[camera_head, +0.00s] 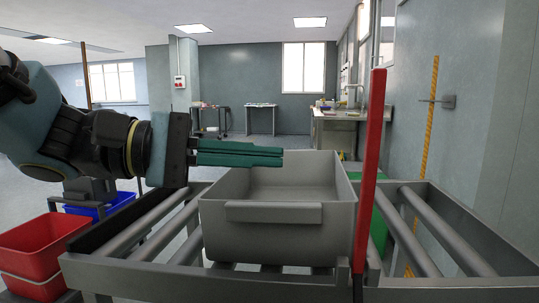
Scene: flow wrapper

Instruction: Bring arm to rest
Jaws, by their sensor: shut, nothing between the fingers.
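My gripper (281,156) is at the end of my arm, which reaches in from the left side of the head view. Its green fingers are shut with nothing between them and point to the right, level with the rim of a grey bin (275,240). The fingertips show over the bin's left and middle part in the picture; I cannot tell whether they are above it or in front of it. The grey bin stands upright on a roller conveyor, and the part of its inside that shows is empty.
The metal roller conveyor (140,270) runs left and right of the bin. A red post (370,170) stands close at the bin's right. A red bin (40,250) and a blue bin (100,206) are at the left. Tables and a wall (465,120) lie farther back.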

